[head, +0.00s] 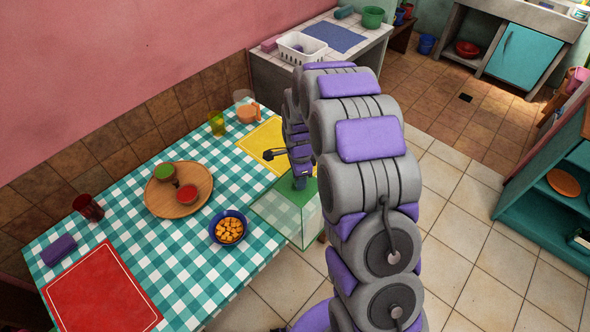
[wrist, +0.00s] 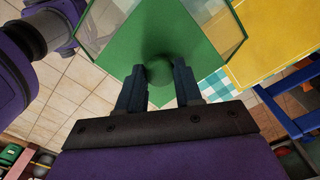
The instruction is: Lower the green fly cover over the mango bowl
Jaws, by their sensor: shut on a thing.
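The green fly cover (head: 292,212) is a clear box with a green top and green edges. It is at the table's right edge in the head view, partly hidden by my arm. My gripper (head: 300,180) is above it, shut on the middle of its top. The mango bowl (head: 213,233) is dark blue, holds orange cubes and stands uncovered on the checked cloth, left of the cover. The bowl is not visible in the wrist view.
A round wooden tray (head: 160,205) with a green and a red bowl lies left of the mango bowl. A red mat (head: 100,292) is at front left, a yellow mat (head: 252,143) behind the cover. Cloth around the mango bowl is clear. A dark red cup (head: 88,207) stands far left.

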